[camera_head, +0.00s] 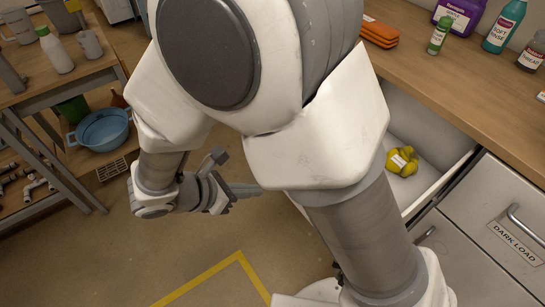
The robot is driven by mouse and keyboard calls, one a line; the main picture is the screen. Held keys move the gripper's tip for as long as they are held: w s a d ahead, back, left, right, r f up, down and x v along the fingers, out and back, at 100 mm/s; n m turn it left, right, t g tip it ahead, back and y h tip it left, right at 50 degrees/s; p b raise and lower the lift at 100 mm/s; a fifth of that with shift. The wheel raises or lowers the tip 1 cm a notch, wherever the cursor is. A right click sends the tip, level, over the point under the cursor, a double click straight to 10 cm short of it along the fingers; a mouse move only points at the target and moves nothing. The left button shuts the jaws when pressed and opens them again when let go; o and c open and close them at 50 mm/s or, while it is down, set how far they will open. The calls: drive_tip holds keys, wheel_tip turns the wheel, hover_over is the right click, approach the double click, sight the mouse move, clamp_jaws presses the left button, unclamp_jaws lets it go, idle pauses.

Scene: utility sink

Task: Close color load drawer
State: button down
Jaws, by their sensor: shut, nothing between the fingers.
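A white drawer (431,151) stands pulled out beneath the wooden counter, to the right of my arm. Its front panel and any label on it are hidden behind my arm, so I cannot read whether it is the color load drawer. A crumpled yellow item (402,162) with a white tag lies inside it. My gripper (242,190) is left of the drawer, over the open floor, with its fingers pointing right. It is shut and empty. No contact with the drawer shows.
A closed drawer labelled DARK LOAD (487,215) is at the lower right. A wooden shelf table (55,75) with a blue basin (101,129) is at left. The floor with yellow tape (207,276) is clear.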

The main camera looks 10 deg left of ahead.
drive_tip(key=w+d+r+b+x, duration=0.1)
drive_tip(key=b+x, duration=0.3)
drive_tip(key=x, duration=0.8)
drive_tip(key=shift+d+r, duration=0.2)
drive_tip(key=shift+r, duration=0.35)
drive_tip(key=shift+w+d, duration=0.1)
drive_tip(key=shift+w, duration=0.2)
